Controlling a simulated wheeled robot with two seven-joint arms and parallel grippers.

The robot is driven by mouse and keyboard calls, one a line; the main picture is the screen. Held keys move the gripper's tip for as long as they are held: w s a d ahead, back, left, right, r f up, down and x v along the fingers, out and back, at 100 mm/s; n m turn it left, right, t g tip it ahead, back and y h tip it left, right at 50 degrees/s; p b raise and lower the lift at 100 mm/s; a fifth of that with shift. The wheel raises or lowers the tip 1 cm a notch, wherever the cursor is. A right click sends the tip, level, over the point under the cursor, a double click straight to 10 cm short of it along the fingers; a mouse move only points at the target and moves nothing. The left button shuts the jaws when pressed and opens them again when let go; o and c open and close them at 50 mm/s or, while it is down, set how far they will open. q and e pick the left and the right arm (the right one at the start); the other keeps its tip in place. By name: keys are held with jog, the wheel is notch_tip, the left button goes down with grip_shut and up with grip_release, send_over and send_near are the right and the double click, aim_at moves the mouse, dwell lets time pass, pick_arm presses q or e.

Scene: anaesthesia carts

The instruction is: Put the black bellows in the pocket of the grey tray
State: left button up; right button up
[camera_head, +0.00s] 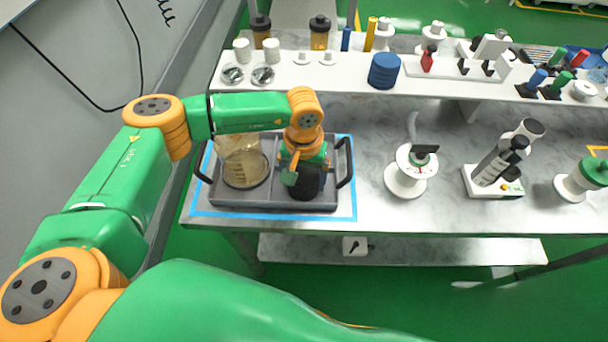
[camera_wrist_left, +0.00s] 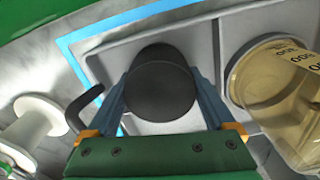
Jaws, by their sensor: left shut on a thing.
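The black bellows (camera_head: 306,184) is in my left gripper (camera_head: 300,180), over the right part of the grey tray (camera_head: 272,204). In the left wrist view the bellows (camera_wrist_left: 160,88) shows as a dark round cylinder between the two blue-grey fingers of the left gripper (camera_wrist_left: 163,100), which are shut on it. The tray (camera_wrist_left: 110,62) has a recess around and below the bellows there. I cannot tell whether the bellows touches the tray floor. My right gripper is not in view.
A clear amber beaker (camera_head: 243,165) stands in the tray's left part, close to the gripper. Black handles (camera_head: 345,162) rise at the tray's ends. Blue tape (camera_head: 354,205) borders the tray. A white gauge stand (camera_head: 408,175) stands to the right, with bare table between.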

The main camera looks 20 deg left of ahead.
aim_at(304, 172)
pick_arm(q)
jog(key=shift+f, duration=0.2)
jog(key=o, duration=1.2)
jog(key=shift+c, duration=0.2)
jog(key=shift+r, duration=0.6)
notch_tip(304, 172, up, 11)
jog(key=b, duration=0.3)
jog(key=shift+r, duration=0.15)
